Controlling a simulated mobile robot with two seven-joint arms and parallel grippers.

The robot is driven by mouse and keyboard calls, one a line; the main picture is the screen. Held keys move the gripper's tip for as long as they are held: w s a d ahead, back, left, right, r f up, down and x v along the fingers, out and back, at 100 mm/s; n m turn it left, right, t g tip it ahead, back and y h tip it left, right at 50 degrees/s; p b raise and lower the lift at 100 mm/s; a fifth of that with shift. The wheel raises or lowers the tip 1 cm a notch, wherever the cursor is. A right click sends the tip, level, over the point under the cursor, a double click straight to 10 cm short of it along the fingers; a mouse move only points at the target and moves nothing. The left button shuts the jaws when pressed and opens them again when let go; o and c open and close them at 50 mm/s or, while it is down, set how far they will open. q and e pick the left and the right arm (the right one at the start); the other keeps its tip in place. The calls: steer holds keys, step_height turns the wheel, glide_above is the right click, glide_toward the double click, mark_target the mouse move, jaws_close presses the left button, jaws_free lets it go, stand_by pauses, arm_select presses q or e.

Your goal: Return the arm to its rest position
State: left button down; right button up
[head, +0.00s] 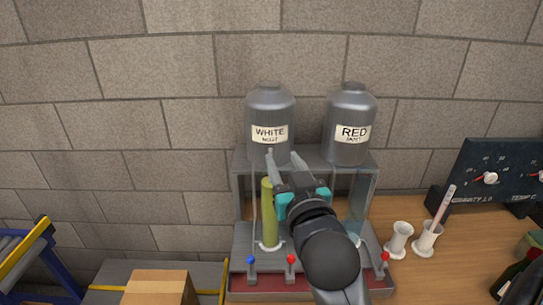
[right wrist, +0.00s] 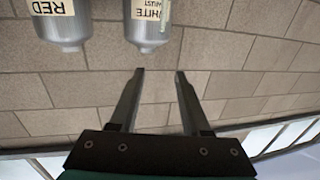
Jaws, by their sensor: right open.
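My right gripper (head: 283,164) is open and empty in the head view. It is raised in front of the dispenser stand, with its fingertips overlapping the lower edge of the WHITE must tank (head: 270,108). In the right wrist view the two fingers (right wrist: 158,95) stand apart with only block wall between them. My right arm reaches up from the bottom and hides part of the stand (head: 240,160). My left gripper is not in view.
The RED must tank (head: 350,105) is beside the white one. A yellow-green cylinder (head: 269,205) stands in the stand, above blue (head: 251,261) and red (head: 291,260) levers. White vessels (head: 399,240) and a gauge panel (head: 495,178) are at right; a cardboard box (head: 160,287) is at lower left.

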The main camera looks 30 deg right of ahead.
steer(key=s+a+f+n+g+y, duration=0.2)
steer(key=s+a+f+g, duration=0.1)
steer(key=f, duration=0.5)
steer(key=s+a+f+n+g+y, duration=0.1)
steer(key=s+a+f+g+y, duration=0.15)
steer(key=f, duration=0.55)
steer(key=s+a+f+n+g+y, duration=0.1)
steer(key=s+a+f+g, duration=0.3)
steer(key=s, duration=0.3)
steer(key=s+a+f+n+g+y, duration=0.1)
steer(key=s+a+f+n+g, duration=0.1)
steer(key=s+f+g, duration=0.3)
steer(key=s+f+b, duration=0.2)
steer(key=f+b, duration=0.1)
steer(key=f, duration=1.1)
steer(key=s+f+b, duration=0.2)
steer(key=f, duration=1.2)
steer(key=s+d+f+g+b, duration=0.1)
steer(key=s+f+b, duration=0.4)
steer(key=s+f, duration=1)
step_height(320, 180, down, 5)
steer(key=shift+s+d+r, duration=0.2)
steer(key=shift+s+d, duration=0.05)
steer(key=shift+d, duration=0.6)
steer(key=shift+g, duration=0.25)
